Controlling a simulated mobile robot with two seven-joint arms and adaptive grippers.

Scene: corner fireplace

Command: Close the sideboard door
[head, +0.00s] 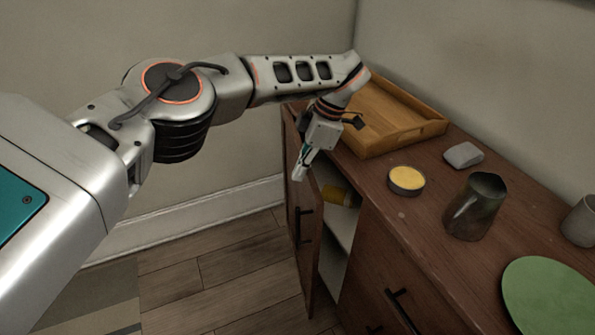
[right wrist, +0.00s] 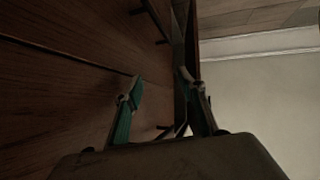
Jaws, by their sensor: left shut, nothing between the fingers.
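The brown sideboard (head: 415,245) stands along the wall at the right in the head view. Its far door (head: 308,255) is partly open, with a dark handle on its outer face. A gap shows pale shelves inside. My left gripper (head: 299,173) is shut and empty, pointing down by the door's upper edge; I cannot tell whether it touches. In the right wrist view the door (right wrist: 193,35) shows nearly edge-on beyond my right gripper (right wrist: 160,85). Its fingers are apart with nothing between them. My right gripper is outside the head view.
On the sideboard top are a wooden tray (head: 395,125), a yellow-topped tin (head: 406,180), a grey block (head: 463,155), a metal jug (head: 475,207), a cup (head: 580,222) and a green plate (head: 550,295). A yellow item (head: 334,195) lies inside. The floor (head: 235,265) left of the door is clear.

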